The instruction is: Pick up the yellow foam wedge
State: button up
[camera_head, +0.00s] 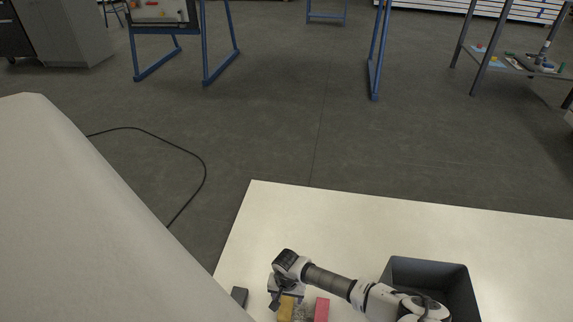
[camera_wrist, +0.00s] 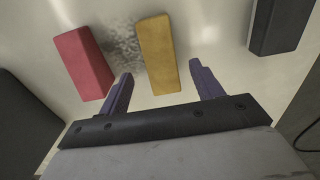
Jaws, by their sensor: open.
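The yellow foam wedge (camera_wrist: 157,45) lies on the pale table top in the wrist view, as a long block pointing away from my gripper. My gripper (camera_wrist: 161,76) is open, its two purple fingers apart. The wedge's near end shows between the fingers in the picture, with a gap on each side; the height of the fingers above it is hard to tell. In the head view the wedge (camera_head: 286,309) shows at the bottom edge, partly cut off, just below my gripper (camera_head: 278,300).
A red block (camera_wrist: 83,62) lies left of the wedge, with a mottled grey piece (camera_wrist: 122,45) between them. A dark grey block (camera_wrist: 277,25) lies to the right. A dark open bin (camera_head: 428,262) stands on the table (camera_head: 330,220); the table's far part is clear.

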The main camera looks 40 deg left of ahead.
jog(key=shift+f+b, duration=1.1)
jog(key=shift+f, duration=1.7)
jog(key=c, duration=1)
jog(key=shift+r, duration=0.15)
jog(key=shift+c, duration=0.2)
